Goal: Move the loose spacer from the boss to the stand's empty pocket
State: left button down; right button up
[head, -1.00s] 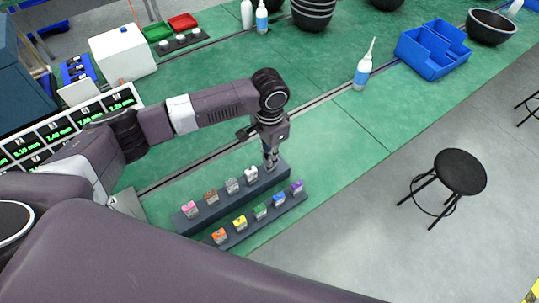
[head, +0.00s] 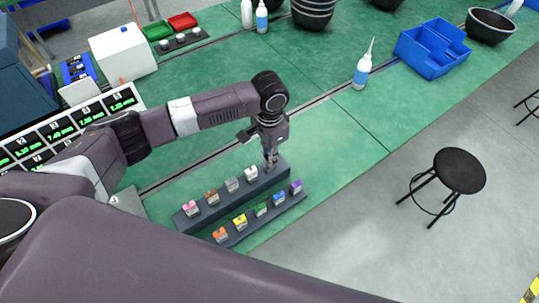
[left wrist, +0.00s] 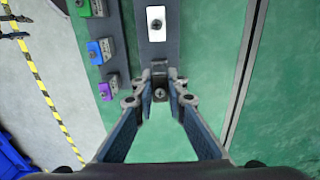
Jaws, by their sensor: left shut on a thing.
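My left gripper (head: 271,164) points down at the right end of the back row of a dark two-step stand (head: 222,200). In the left wrist view its fingers (left wrist: 160,92) are closed around a small dark piece (left wrist: 160,94) with a screw-like centre. I cannot tell for sure that this is the loose spacer, or whether it still touches the stand. A white block (head: 251,173) sits beside it, also seen in the left wrist view (left wrist: 156,24). I cannot make out the boss or an empty pocket. My right gripper is out of view.
Several coloured blocks stand in the front row, among them a purple block (head: 296,187) and a blue block (head: 279,198). A white-capped bottle (head: 361,72) and a blue bin (head: 432,48) stand farther off. The green bench right of the stand is clear. A black stool (head: 459,171) stands on the floor.

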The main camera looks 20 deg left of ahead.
pick_arm(q)
jog(key=shift+f+b, duration=0.3)
jog(key=shift+f, duration=0.55)
jog(key=c, duration=1.8)
grip_release()
jog(key=shift+c, duration=0.2)
jog(key=shift+r, duration=0.1)
notch_tip(320, 180, up, 12)
jog(key=shift+f, duration=0.1)
jog(key=shift+f, duration=0.1)
